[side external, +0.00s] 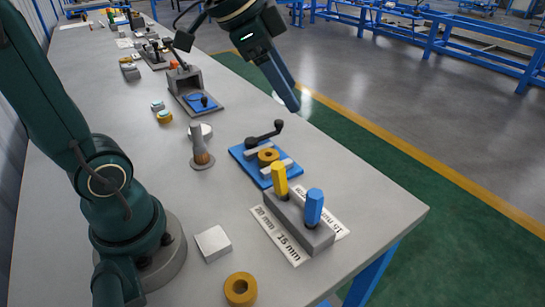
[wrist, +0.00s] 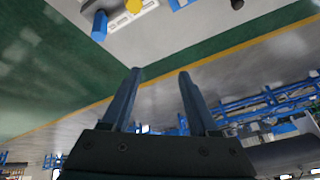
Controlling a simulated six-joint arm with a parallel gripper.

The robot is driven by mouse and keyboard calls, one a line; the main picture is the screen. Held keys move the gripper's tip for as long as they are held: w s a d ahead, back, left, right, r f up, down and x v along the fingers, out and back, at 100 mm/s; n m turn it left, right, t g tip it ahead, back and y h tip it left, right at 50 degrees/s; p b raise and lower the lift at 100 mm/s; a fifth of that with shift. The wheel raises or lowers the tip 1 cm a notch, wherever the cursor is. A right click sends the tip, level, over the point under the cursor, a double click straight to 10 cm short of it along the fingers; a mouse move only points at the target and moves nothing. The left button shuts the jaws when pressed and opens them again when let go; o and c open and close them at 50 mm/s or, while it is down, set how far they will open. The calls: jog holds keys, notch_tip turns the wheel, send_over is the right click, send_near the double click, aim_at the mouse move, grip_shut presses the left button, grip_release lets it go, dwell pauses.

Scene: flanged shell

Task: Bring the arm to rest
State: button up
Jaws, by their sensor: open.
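My gripper (side external: 289,92) hangs above the far right edge of the bench in the side view, tilted down and to the right. In the wrist view its two blue-grey fingers (wrist: 160,73) stand apart with nothing between them. It is open and empty, clear of the bench items. The flanged shell cannot be picked out for certain. A brass-coloured ring (side external: 268,156) sits in a blue fixture (side external: 243,156) with a black-handled clamp below my gripper.
A grey block (side external: 306,234) holds yellow (side external: 280,180) and blue (side external: 314,207) handled tools.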

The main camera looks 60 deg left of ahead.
jog(key=s+f+n, duration=0.3)
jog(key=s, duration=0.3)
jog(key=s+d+f+n+y, duration=0.1)
jog(key=s+f+n, duration=0.2)
jog(key=s, duration=0.2)
jog(key=shift+s+d+f+n+g, duration=0.3)
jog(key=shift+s+f, duration=0.05)
jog(key=shift+f, duration=0.05)
dwell(0.7)
